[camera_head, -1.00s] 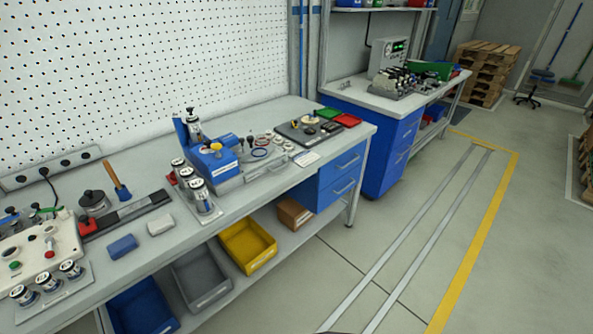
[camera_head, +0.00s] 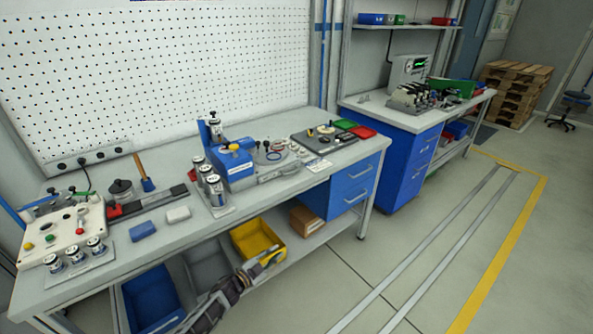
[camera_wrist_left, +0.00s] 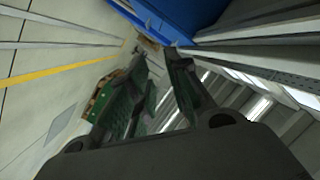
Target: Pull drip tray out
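A blue machine (camera_head: 232,168) with a yellow knob stands on the workbench (camera_head: 105,268). A low grey tray-like part (camera_head: 283,172) sits against its right side at the bench's front edge; I take this to be the drip tray, but the detail is small. My left gripper (camera_head: 270,260) is in front of the bench, below the top, over the yellow bin and apart from the tray. In the left wrist view its two fingers (camera_wrist_left: 155,58) are spread with nothing between them. The tray cannot be made out there. My right gripper is not in view.
White-labelled canisters (camera_head: 215,188) stand before the machine. Red and green trays (camera_head: 361,131) lie to the right. A yellow bin (camera_head: 240,243) and a blue bin (camera_head: 148,300) are on the lower shelf. Blue drawers (camera_head: 352,185) hang under the bench's right end.

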